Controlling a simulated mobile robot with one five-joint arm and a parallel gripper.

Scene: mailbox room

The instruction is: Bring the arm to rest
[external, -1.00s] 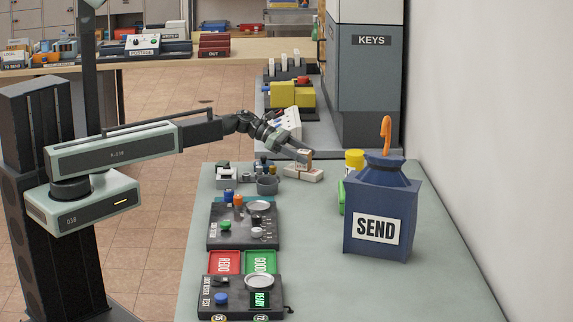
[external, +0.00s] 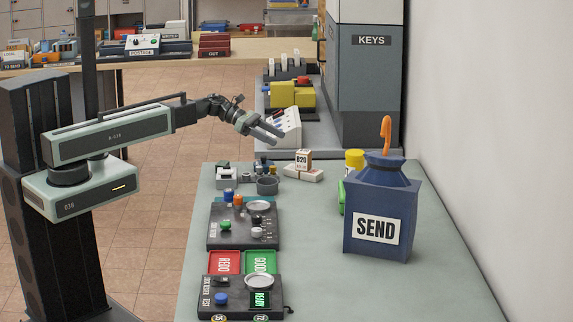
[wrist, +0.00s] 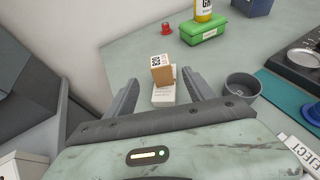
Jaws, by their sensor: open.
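My gripper (external: 281,136) is open and empty, raised above the far part of the grey-green table (external: 330,230). It also shows in the wrist view (wrist: 158,92), its two fingers apart. A small block marked 820 (external: 303,160), with a brown face and a code on its side, stands on a white box (external: 304,174) below and to the right of my gripper. In the wrist view the block (wrist: 162,68) and the white box (wrist: 163,88) appear between the fingers, farther off. The block's underside is hidden.
A blue SEND bag (external: 382,210) with an orange hook stands at the right. A grey cup (external: 267,185) and black button panels (external: 243,227) line the table's left side. A green box (wrist: 203,34) lies near the bag. The table's middle front is clear.

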